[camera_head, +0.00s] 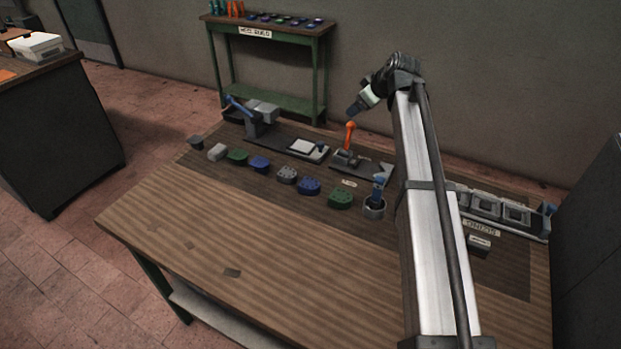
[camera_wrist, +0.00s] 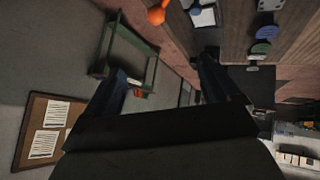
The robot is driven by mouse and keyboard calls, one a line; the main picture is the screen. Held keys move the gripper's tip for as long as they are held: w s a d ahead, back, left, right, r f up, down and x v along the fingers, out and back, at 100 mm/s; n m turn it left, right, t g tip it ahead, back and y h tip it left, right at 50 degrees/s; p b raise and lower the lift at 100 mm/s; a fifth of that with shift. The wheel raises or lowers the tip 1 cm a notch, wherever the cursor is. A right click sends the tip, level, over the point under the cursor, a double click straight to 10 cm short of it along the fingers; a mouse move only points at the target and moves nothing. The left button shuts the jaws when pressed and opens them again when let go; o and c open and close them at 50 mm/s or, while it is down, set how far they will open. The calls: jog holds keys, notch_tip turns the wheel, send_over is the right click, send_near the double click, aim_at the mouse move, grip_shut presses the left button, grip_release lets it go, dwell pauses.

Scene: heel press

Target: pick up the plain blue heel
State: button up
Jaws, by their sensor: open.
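The plain blue heel (camera_head: 259,163) lies on the workbench, in a row of heels, between a plain green heel (camera_head: 237,156) and a grey heel with holes (camera_head: 287,174). A second blue heel (camera_head: 309,186) has holes in its top. My gripper (camera_head: 358,107) is up in the air above the back of the bench, to the right of the plain blue heel and well apart from it. In the wrist view my gripper (camera_wrist: 168,78) has its two fingers spread, with nothing between them.
A press with an orange knob (camera_head: 350,126) stands below my gripper. A blue-handled device (camera_head: 258,117) stands behind the row. A green heel with holes (camera_head: 340,198) and a cup (camera_head: 374,208) holding a blue tool are to the right. The bench front (camera_head: 220,235) is mostly clear.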

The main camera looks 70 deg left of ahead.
jog(key=s+d+f+n+h, duration=0.2)
jog(key=s+f+h, duration=0.25)
jog(key=s, duration=0.35)
jog(key=n+h, duration=0.2)
jog(key=h, duration=0.1)
send_near(310, 183)
jog(key=f, duration=0.3)
jog(key=shift+w+d+f+g, duration=0.1)
jog(key=shift+w+d+g, duration=0.05)
jog(key=shift+d+g, duration=0.15)
jog(key=shift+s+a+f, duration=0.15)
jog(key=shift+a+f, duration=0.05)
jog(key=shift+f, duration=0.75)
jog(key=shift+s+a+f, duration=0.1)
jog(key=shift+a+f, duration=0.1)
jog(key=shift+f, duration=0.75)
jog(key=shift+s+a+f, duration=0.15)
jog(key=shift+a+f, duration=0.1)
jog(key=shift+f, duration=0.65)
jog(key=shift+c, duration=0.4)
jog(key=c, duration=1.3)
jog(key=shift+r, duration=0.1)
jog(key=shift+r, duration=0.1)
